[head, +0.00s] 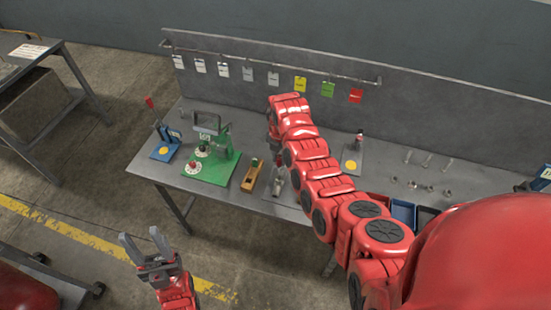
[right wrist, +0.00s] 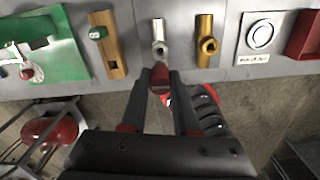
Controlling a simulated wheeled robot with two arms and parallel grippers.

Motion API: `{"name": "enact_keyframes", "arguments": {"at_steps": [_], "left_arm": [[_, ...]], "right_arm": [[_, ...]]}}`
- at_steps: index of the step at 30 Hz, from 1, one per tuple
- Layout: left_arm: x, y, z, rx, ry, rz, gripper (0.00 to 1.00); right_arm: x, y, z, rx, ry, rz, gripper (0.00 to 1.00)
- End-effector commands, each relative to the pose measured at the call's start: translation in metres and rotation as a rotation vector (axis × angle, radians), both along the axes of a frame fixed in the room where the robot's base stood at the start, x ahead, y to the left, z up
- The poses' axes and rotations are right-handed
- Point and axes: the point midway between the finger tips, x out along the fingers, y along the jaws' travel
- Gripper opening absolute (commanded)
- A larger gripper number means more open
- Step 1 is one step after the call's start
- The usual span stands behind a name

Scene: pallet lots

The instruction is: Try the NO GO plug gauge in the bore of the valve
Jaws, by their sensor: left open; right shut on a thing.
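My right gripper (right wrist: 160,84) is shut on the red-ended plug gauge (right wrist: 160,76), taken to be the NO GO gauge. In the right wrist view its red end shows between the fingertips, just short of a silver valve (right wrist: 158,32) with a round opening facing me. Whether the gauge touches the valve or enters the bore, I cannot tell. In the head view my right arm largely hides this spot. A wooden holder (right wrist: 112,45) with a green-ended piece (right wrist: 98,32) stands left of the valve. My left gripper (head: 141,242) is open and empty, in front of the bench.
A brass fitting (right wrist: 206,42) lies right of the valve, then a white plate with a ring (right wrist: 260,36) and a red bin (right wrist: 305,38). A green fixture (head: 212,165) stands left on the bench (head: 240,200). Coloured tags hang along the back rail (head: 265,62).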

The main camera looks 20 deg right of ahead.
Motion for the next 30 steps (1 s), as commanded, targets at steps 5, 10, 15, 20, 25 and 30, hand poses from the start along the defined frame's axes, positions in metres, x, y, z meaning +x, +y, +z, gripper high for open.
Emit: {"name": "enact_keyframes", "arguments": {"at_steps": [5, 10, 15, 20, 25, 30], "left_arm": [[0.000, 0.000, 0.000, 0.000, 0.000, 0.000, 0.50], [0.000, 0.000, -0.005, 0.000, 0.000, 0.000, 0.50], [0.000, 0.000, -0.013, 0.000, 0.000, 0.000, 0.50], [0.000, 0.000, -0.023, 0.000, 0.000, 0.000, 0.50], [0.000, 0.000, -0.032, 0.000, 0.000, 0.000, 0.50], [0.000, 0.000, -0.035, 0.000, 0.000, 0.000, 0.50]], "right_arm": [[0.000, 0.000, 0.000, -0.001, -0.001, 0.000, 0.00], [0.000, 0.000, -0.007, -0.001, 0.001, 0.000, 0.00], [-0.001, 0.000, -0.021, -0.001, 0.004, 0.000, 0.00], [0.000, 0.000, -0.038, -0.001, 0.001, 0.000, 0.00], [0.000, 0.000, -0.053, -0.001, 0.001, 0.000, 0.00], [-0.001, 0.000, -0.060, -0.001, 0.002, 0.000, 0.00]]}}
